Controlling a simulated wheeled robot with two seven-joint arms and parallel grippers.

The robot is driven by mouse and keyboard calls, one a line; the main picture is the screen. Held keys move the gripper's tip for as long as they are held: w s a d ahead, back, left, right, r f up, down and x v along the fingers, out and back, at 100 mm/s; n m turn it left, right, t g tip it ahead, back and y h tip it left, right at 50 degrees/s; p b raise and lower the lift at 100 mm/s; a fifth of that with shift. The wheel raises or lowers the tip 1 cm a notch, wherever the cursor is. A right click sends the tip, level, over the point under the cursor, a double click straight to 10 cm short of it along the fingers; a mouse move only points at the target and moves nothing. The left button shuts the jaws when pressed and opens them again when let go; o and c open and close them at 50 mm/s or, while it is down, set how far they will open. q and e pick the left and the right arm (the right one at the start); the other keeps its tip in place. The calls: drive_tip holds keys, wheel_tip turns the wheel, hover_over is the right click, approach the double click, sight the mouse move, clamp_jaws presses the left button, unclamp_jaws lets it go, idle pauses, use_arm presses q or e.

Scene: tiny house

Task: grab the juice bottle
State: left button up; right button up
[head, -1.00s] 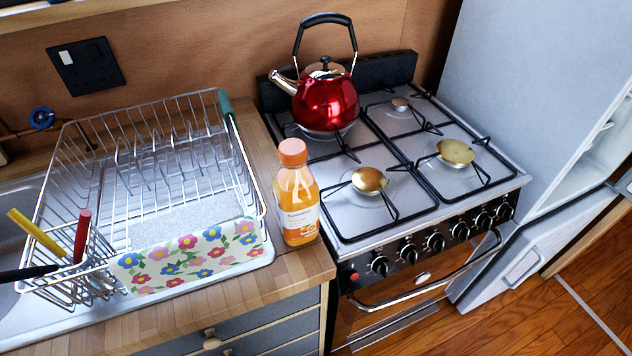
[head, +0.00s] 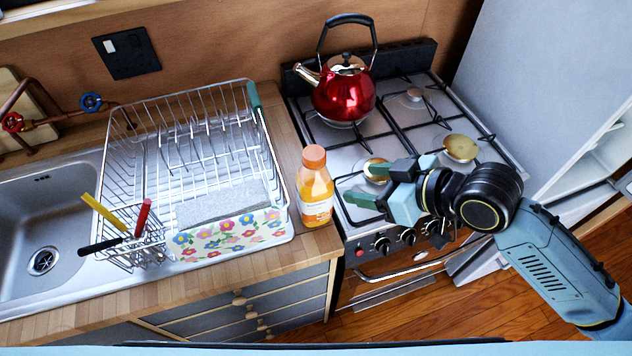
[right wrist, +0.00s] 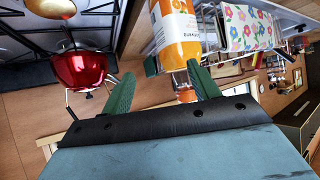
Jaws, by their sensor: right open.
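The juice bottle (head: 314,190) is orange with an orange cap and a white label. It stands upright on the wooden counter between the dish rack and the stove. My right gripper (head: 361,185) is open and empty in the head view, just right of the bottle, over the front left of the stove, with its fingers pointing left toward it. In the right wrist view the bottle (right wrist: 176,38) appears upside down beyond the open fingers (right wrist: 163,90), apart from them. My left gripper is not in view.
A wire dish rack (head: 190,140) with a flowered cloth (head: 228,238) stands left of the bottle. A red kettle (head: 344,95) sits on the stove (head: 408,130) behind my gripper. A sink (head: 45,215) is at the far left. An open fridge (head: 560,90) stands at the right.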

sight(324, 159)
wheel_tip(324, 159, up, 8)
drive_tip(key=s+a+n+g+y, duration=0.1)
drive_tip(key=n+y, duration=0.1)
drive_tip(key=n, duration=0.1)
drive_tip(key=p+x, duration=0.1)
drive_tip(key=x, duration=0.6)
drive_tip(key=shift+s+a+f, duration=0.1)
drive_tip(key=shift+s+a, duration=0.05)
drive_tip(key=shift+d+f+p+x, duration=0.1)
drive_tip(key=shift+f+p+x, duration=0.1)
drive_tip(key=shift+x, duration=1.35)
drive_tip(key=shift+d+f+p+x, duration=0.1)
drive_tip(key=shift+f+p+x, duration=0.1)
drive_tip(key=shift+x, duration=1.3)
drive_tip(key=shift+s, duration=0.1)
drive_tip(key=shift+r, duration=0.1)
clamp_jaws()
